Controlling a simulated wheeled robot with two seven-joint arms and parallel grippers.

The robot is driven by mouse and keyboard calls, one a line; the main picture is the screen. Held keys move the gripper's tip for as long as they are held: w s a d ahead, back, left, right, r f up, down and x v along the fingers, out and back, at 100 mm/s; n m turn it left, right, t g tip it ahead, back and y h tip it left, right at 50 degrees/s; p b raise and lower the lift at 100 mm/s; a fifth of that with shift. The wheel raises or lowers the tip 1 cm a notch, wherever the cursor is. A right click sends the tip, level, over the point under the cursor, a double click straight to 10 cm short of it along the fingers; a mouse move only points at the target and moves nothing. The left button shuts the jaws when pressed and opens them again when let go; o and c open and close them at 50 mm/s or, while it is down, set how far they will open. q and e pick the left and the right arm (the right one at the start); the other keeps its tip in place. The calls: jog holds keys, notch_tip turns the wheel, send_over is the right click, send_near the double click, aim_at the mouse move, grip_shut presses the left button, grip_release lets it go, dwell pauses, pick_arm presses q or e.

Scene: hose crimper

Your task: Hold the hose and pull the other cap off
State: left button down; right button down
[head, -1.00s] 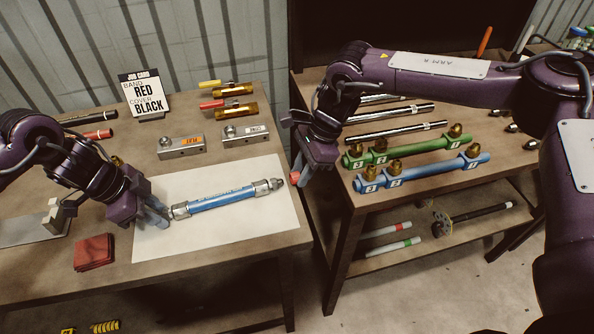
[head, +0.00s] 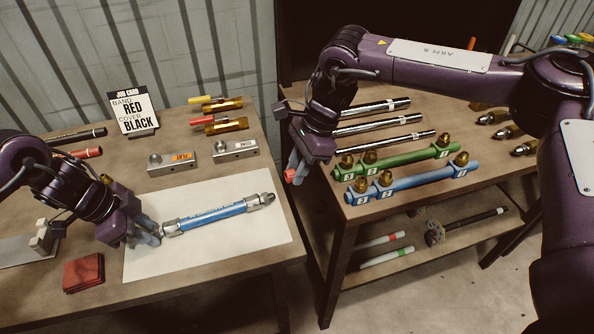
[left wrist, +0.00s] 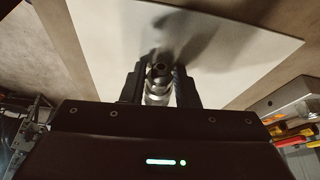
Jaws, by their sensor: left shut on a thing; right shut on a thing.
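The blue hose (head: 218,217) lies on the white mat with silver metal fittings at both ends. Its right end fitting (head: 266,199) shows bare metal and no coloured cap. My left gripper (head: 150,234) is shut at the hose's left end, whose tip it hides. In the left wrist view the fingers (left wrist: 159,88) close around a silver fitting (left wrist: 158,92); I cannot see a cap there. My right gripper (head: 293,168) is shut on a small red cap (head: 291,177), held in the air right of the mat, apart from the hose.
The white mat (head: 265,236) is otherwise bare. Two metal blocks (head: 236,149) and a job card (head: 133,112) stand behind it. A red cloth (head: 83,273) lies front left. A gap separates the right bench, which holds green (head: 400,160) and blue racks (head: 420,182).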

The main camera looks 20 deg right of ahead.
pick_arm(q)
jog(key=c, duration=1)
grip_release()
jog(key=shift+c, duration=0.2)
jog(key=v, duration=1.2)
jog(key=shift+s+d, duration=0.1)
